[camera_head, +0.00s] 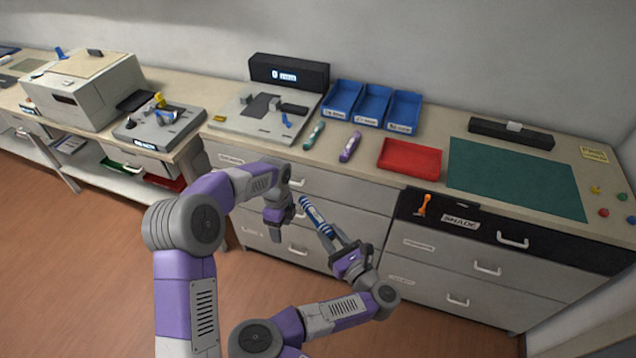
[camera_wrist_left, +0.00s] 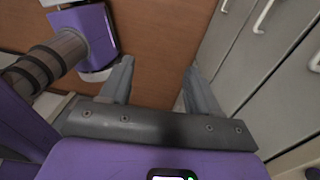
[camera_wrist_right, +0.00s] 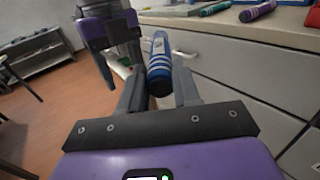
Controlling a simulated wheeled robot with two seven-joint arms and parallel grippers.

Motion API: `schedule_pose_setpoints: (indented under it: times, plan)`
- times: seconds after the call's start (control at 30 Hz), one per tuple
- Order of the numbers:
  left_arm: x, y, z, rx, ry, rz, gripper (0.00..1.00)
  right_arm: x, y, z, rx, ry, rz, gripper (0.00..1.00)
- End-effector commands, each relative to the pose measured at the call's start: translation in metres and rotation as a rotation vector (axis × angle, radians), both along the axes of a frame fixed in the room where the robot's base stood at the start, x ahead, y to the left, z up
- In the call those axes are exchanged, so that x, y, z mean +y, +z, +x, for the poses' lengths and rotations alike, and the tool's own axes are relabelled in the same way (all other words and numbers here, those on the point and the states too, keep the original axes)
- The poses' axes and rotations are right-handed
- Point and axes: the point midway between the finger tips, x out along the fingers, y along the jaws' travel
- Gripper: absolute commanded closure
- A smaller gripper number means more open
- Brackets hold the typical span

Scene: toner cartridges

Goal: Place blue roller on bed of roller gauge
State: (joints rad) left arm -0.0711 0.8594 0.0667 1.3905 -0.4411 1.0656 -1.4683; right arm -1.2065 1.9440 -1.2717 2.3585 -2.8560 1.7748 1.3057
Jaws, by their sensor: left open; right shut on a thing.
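The blue roller (camera_head: 315,214), with white bands, is held in my right gripper (camera_head: 337,243) in front of the drawers, below counter height. It tilts up and to the left in the head view. The right wrist view shows the roller (camera_wrist_right: 160,68) between both fingers. My left gripper (camera_head: 277,217) is empty, left of the roller; the left wrist view shows its fingers (camera_wrist_left: 160,82) apart. A grey measuring device (camera_head: 248,128) with a black display box (camera_head: 288,73), apparently the roller gauge, stands on the counter. Its bed carries dark blocks and a small blue part.
A teal roller (camera_head: 314,135) and a purple roller (camera_head: 350,147) lie on the counter near its front edge. Blue bins (camera_head: 372,104), a red tray (camera_head: 409,160) and a green mat (camera_head: 515,178) are further right. A second grey device (camera_head: 160,124) stands left.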

Motion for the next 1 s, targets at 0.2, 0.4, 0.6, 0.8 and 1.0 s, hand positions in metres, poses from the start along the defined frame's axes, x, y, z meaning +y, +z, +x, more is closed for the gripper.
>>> schedule_pose_setpoints:
  times: [0.2, 0.4, 0.6, 0.8, 1.0]
  plan:
    - [-0.043, 0.109, 0.021, -0.042, -0.418, 0.030, 0.38, 0.000, 0.000, 0.000, -0.001, 0.000, 0.001, 1.00]
    - [-0.088, 0.165, 0.011, -0.070, -0.643, -0.006, 0.38, 0.000, 0.000, 0.000, -0.001, 0.000, 0.001, 1.00]
    - [-0.105, 0.178, 0.005, -0.081, -0.717, -0.026, 0.38, 0.000, 0.000, 0.000, -0.001, 0.000, 0.001, 1.00]
    - [-0.105, 0.154, 0.004, -0.077, -0.718, -0.027, 0.38, 0.000, 0.000, 0.000, -0.001, 0.000, 0.001, 1.00]
    - [-0.106, 0.114, 0.004, -0.077, -0.719, -0.027, 0.38, 0.000, 0.000, 0.000, -0.001, 0.000, 0.001, 1.00]
